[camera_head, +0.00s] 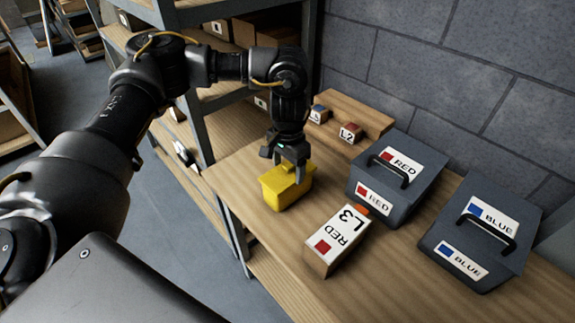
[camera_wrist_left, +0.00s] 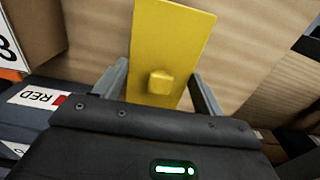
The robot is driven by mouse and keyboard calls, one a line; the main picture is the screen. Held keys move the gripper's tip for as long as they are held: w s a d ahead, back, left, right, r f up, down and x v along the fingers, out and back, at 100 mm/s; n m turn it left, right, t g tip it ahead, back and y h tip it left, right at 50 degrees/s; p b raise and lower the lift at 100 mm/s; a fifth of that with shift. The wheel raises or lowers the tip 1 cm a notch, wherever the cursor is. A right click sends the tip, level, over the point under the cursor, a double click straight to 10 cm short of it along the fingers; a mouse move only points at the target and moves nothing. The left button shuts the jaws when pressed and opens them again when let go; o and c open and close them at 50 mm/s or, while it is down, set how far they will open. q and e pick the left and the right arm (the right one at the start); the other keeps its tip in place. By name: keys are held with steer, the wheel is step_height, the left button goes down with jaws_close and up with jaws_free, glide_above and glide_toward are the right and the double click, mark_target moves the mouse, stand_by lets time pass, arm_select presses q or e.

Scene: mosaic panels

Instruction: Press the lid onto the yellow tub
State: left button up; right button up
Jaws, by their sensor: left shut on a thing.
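The yellow tub (camera_head: 291,194) stands upright on the wooden table, left of the grey boxes. The yellow lid (camera_head: 270,181) lies at the top of the tub; I cannot tell whether it is fully seated. In the left wrist view the lid (camera_wrist_left: 172,35) is a flat yellow plate with a small raised knob (camera_wrist_left: 160,82). My left gripper (camera_head: 290,168) points down over the tub and is shut on the lid, with a finger on either side; its fingers also show in the left wrist view. My right gripper is not in view.
A box marked RED L3 (camera_head: 337,240) lies just in front of the tub. Grey lidded boxes marked RED (camera_head: 398,178) and BLUE (camera_head: 484,232) stand to the right. A wooden board with small blocks (camera_head: 351,132) is behind. Shelving (camera_head: 190,110) rises at the left.

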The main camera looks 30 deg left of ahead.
arm_select(q)
steer(key=shift+f+p, duration=0.2)
steer(key=shift+p, duration=0.3)
stand_by(0.7)
steer(key=shift+f, duration=0.45)
stand_by(0.7)
steer(key=o, duration=1)
steer(key=shift+o, duration=0.6)
steer(key=shift+r, duration=0.1)
step_height(320, 180, up, 7)
steer(key=p, duration=0.9)
